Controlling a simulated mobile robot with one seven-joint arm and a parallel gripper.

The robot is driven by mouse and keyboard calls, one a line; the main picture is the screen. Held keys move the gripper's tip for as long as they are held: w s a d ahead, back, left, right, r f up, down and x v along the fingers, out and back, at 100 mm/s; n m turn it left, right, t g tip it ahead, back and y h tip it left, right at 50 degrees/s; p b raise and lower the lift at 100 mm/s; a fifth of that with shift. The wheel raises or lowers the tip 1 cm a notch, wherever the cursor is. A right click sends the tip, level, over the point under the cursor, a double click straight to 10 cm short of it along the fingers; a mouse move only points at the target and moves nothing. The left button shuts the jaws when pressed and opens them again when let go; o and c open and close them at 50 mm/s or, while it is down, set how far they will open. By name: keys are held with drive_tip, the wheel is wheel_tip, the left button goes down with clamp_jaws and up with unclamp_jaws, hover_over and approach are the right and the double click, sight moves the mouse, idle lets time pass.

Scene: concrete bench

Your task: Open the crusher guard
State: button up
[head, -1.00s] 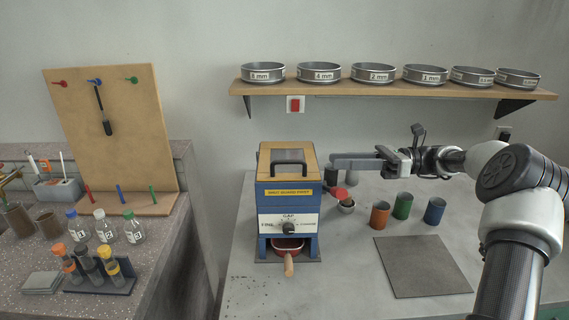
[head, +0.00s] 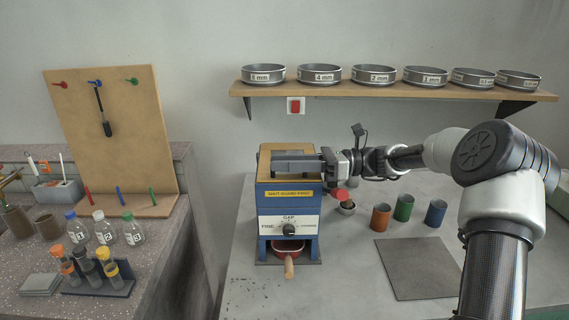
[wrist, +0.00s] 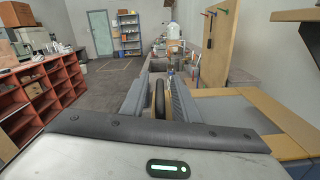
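The crusher (head: 288,222) is a blue box on the bench with a yellow label and a gap dial. Its guard (head: 309,149) is the tan-framed lid lying flat on top; part of its frame shows in the wrist view (wrist: 282,118). My gripper (head: 281,160) lies level over the guard, reaching in from the right, and covers the handle in the head view. In the wrist view, my gripper (wrist: 161,84) has its fingers apart, with the dark handle (wrist: 159,98) between them. Narrow gaps seem to show beside the handle.
A red pan (head: 287,248) sits in the crusher's lower opening. Orange (head: 381,217), green (head: 404,208) and blue (head: 435,213) cups stand to the right, behind a grey mat (head: 422,268). A shelf (head: 400,89) with several sieves hangs above.

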clamp_jaws()
